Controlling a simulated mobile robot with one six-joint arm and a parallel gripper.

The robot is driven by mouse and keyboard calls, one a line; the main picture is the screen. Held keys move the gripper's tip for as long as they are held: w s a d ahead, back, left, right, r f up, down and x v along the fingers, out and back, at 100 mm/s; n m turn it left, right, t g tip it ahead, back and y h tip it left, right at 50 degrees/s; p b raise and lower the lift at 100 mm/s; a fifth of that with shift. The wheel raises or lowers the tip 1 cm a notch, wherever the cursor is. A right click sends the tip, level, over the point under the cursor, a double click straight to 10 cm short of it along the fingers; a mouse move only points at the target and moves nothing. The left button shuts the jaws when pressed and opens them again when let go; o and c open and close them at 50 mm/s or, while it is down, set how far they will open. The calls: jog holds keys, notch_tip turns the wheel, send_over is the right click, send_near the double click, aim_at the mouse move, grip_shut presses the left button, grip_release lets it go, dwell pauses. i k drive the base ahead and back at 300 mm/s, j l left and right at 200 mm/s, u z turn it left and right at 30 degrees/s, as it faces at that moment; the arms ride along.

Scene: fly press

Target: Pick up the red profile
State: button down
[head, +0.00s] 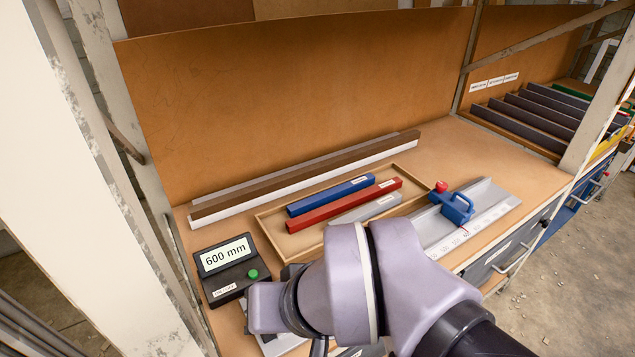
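The red profile (343,206) is a long bar with a small white label near its right end. It lies in a shallow wooden tray (270,237) on the bench, between a shorter blue profile (330,194) and a grey profile (368,209). My arm's purple-grey links fill the lower middle of the head view and cover the tray's front part. My gripper's fingers cannot be made out; they are hidden behind or below the arm links.
A display reading "600 mm" (225,254) with a green button stands left of the tray. A ruled metal fixture with a blue clamp (453,207) and red knob stands right. Long bars (310,178) lie behind the tray. Frame posts (600,100) flank the bench. Bare bench top (490,160) shows at right.

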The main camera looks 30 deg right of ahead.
aim_at(298, 224)
jog(key=k+l+z, duration=0.2)
jog(key=l, duration=0.65)
jog(key=l+z, duration=0.2)
jog(key=l, duration=0.65)
jog(key=i, duration=0.5)
